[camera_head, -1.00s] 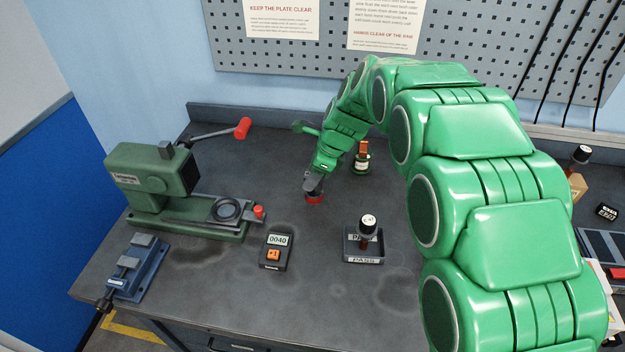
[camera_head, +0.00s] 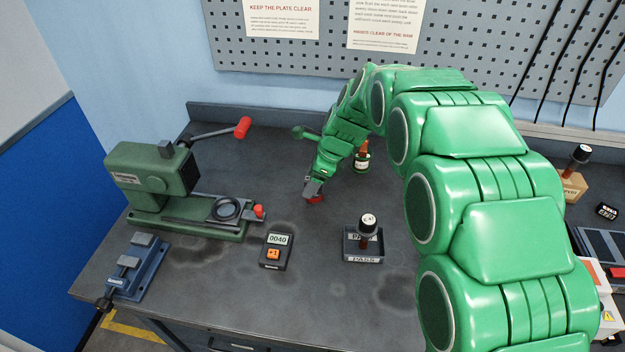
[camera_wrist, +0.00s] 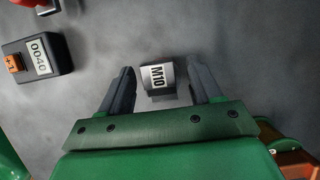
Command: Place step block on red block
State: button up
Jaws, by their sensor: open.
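In the head view, my gripper (camera_head: 312,191) points down at the middle of the bench, right over a small red piece (camera_head: 315,199). The fingers partly cover this piece, so its full shape is hidden. In the wrist view, my gripper (camera_wrist: 160,72) is open, one dark finger on each side of a small grey block (camera_wrist: 157,91) with a white M10 label. There is a gap between the block and each finger. I cannot tell for sure which piece is the step block and which the red block.
A green press (camera_head: 150,185) and a blue vise (camera_head: 137,268) stand at the left. A counter box (camera_head: 276,251) and a tray (camera_head: 362,259) with a stamp (camera_head: 369,229) stand in front.

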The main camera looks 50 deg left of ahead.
jog(key=v, duration=1.2)
jog(key=shift+r, duration=0.1)
jog(key=w+d+r+n+t+h, duration=0.1)
jog(key=w+d+r, duration=0.1)
jog(key=d, duration=1.1)
jog(key=w+d+r+n, duration=0.2)
jog(key=d+r, duration=0.1)
jog(key=d, duration=1)
jog(key=w+d+r+n+t+h, duration=0.1)
jog(key=w+d+r, duration=0.15)
jog(key=d, duration=1.05)
jog(key=s+d+f+n, duration=0.1)
jog(key=s+d+n, duration=0.1)
jog(key=s+d, duration=0.8)
jog(key=s+d+f+n+h, duration=0.1)
jog(key=s+d+f+n, duration=0.1)
jog(key=s+d, duration=0.8)
jog(key=d+n, duration=0.1)
jog(key=d, duration=0.4)
jog(key=shift+s+f+g, duration=0.3)
jog(key=shift+f, duration=0.05)
